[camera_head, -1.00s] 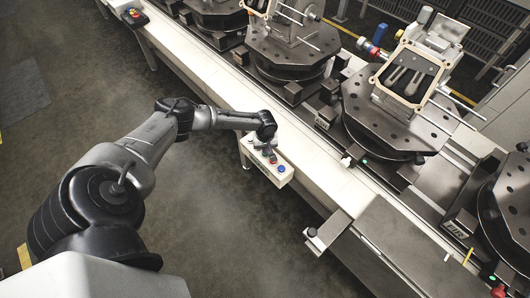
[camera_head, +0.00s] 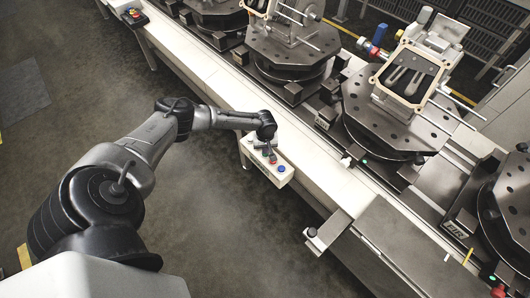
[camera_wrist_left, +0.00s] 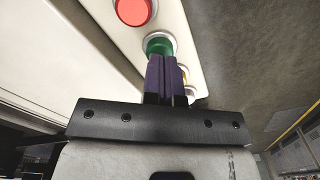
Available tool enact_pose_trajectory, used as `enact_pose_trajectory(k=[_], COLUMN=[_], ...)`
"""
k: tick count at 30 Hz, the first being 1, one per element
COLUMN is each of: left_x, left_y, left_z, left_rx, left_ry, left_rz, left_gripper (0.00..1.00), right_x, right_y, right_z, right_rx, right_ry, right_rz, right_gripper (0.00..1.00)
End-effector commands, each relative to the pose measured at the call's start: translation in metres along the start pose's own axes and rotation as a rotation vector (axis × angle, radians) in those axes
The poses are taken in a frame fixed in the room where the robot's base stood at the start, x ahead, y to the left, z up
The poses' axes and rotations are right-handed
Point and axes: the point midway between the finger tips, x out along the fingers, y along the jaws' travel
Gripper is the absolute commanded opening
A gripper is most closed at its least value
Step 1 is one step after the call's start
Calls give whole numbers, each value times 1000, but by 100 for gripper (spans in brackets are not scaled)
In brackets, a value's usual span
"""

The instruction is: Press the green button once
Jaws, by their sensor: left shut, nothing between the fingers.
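The green button (camera_wrist_left: 160,45) is round and sits on a white button box (camera_head: 288,180), between a red button (camera_wrist_left: 134,10) and a yellow button (camera_wrist_left: 184,77) in the left wrist view. My left gripper (camera_wrist_left: 163,60) is shut and empty, its dark purple fingertips right at the green button and covering its lower part. I cannot tell whether they touch it or whether it is pushed in. In the head view my left gripper (camera_head: 269,153) is over the box and hides the green button. My right gripper is not in view.
The box is fixed to the side of a white conveyor (camera_head: 205,75). A blue button (camera_head: 281,169) is at the box's near end. Dark round fixtures (camera_head: 395,115) line the conveyor. Another small button panel (camera_head: 131,16) is at the far left. The floor beside the conveyor is clear.

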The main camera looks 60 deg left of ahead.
Motion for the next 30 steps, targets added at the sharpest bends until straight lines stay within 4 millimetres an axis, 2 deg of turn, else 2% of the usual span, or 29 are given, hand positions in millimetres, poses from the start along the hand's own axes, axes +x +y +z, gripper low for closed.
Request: enact_pose_trajectory(k=[12,30], left_x=[1,16], left_y=[0,0], left_z=[0,0], left_rx=[0,0], left_ry=[0,0], left_rz=[0,1], left_gripper=[0,0], right_x=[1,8], right_y=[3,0], right_z=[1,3], right_rx=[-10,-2], right_ry=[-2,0], right_rz=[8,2], right_gripper=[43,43])
